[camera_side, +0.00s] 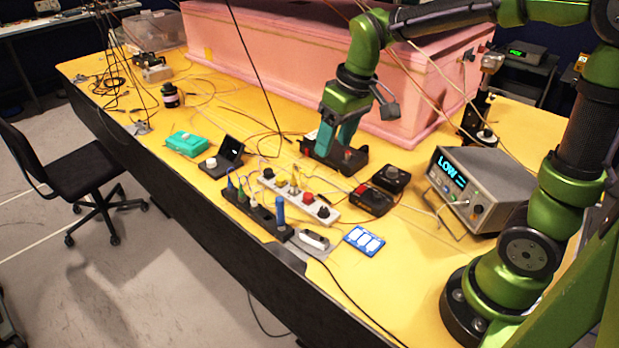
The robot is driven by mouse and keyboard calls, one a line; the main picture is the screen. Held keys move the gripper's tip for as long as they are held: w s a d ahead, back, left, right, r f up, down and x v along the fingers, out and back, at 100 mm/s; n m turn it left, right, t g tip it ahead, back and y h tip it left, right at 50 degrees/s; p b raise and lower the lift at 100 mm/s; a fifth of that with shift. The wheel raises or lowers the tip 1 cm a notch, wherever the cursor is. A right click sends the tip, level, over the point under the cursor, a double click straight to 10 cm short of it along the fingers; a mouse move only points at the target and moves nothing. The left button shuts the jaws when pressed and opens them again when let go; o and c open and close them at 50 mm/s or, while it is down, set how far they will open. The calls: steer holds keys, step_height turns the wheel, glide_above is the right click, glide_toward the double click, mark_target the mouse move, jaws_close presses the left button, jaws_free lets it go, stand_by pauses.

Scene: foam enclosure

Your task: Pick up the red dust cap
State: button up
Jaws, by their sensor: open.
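A small red cap (308,197) sits on a white strip (325,214) between black knobs, near the middle of the yellow table; it looks like the red dust cap. My gripper (334,145) has teal fingers pointing down. It is open, above and behind the strip, up and to the right of the red cap and apart from it. The fingers overlap a black device (352,163) in the picture; I cannot tell whether they touch it. The device's far side is partly hidden by the fingers.
A black strip (262,215) with coloured plugs lies in front of the white one. A black box with a red top (361,189) and a grey meter (478,186) stand to the right. The pink foam enclosure (270,60) stands behind. Loose cables cross the yellow table (215,110).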

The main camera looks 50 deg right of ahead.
steer(key=w+d+f+n+g, duration=0.2)
steer(key=w+f+n, duration=0.2)
steer(key=w, duration=0.4)
steer(key=n+h, duration=0.1)
steer(key=n, duration=0.2)
glide_above(309, 195)
steer(key=shift+g, duration=0.3)
step_height(309, 195, down, 10)
steer(key=shift+w+d+r, duration=0.1)
steer(key=shift+w+r, duration=0.05)
steer(key=shift+r, duration=0.05)
steer(key=shift+f, duration=2.65)
jaws_close()
